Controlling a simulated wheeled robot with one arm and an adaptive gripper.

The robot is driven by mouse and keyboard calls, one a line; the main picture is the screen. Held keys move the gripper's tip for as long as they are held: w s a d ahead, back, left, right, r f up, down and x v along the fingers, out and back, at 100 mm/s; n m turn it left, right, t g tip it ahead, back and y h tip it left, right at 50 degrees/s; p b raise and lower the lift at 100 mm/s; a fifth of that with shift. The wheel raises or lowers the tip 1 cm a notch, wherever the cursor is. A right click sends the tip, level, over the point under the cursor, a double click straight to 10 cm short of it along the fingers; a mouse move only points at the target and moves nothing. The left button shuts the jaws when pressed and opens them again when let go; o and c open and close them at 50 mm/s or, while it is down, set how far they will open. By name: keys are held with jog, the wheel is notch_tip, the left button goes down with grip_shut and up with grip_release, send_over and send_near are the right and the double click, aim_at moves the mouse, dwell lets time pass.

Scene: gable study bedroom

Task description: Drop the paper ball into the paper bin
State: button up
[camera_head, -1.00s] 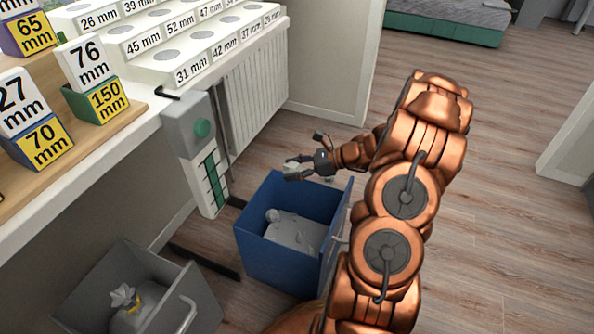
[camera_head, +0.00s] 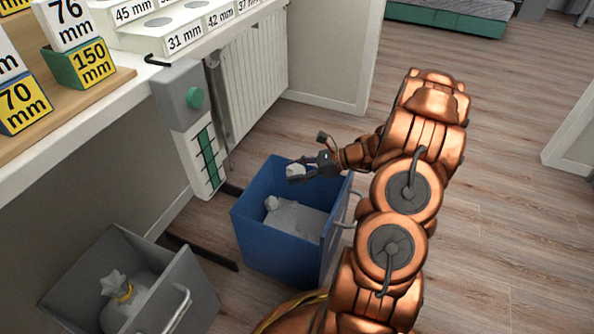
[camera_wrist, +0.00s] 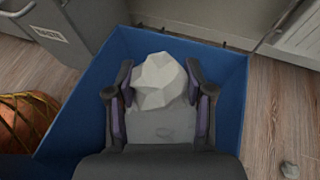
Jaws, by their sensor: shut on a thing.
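My gripper (camera_head: 306,169) is shut on a crumpled white paper ball (camera_head: 295,171). The blue bin (camera_head: 275,252) stands open on the floor, and the ball is above its far part in the head view. In the wrist view my gripper (camera_wrist: 160,70) has a finger on each side of the paper ball (camera_wrist: 158,84), with the blue bin's walls (camera_wrist: 231,105) around it below. Pale grey crumpled contents lie in the bin, partly hidden by the ball and fingers.
A grey bin (camera_head: 190,282) with a tied bag (camera_head: 122,298) stands to the left. The desk (camera_head: 100,150) and radiator (camera_head: 254,70) are behind. Floor on the right is clear.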

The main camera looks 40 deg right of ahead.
jog(key=o, duration=0.9)
jog(key=v, duration=1.2)
dwell(0.4)
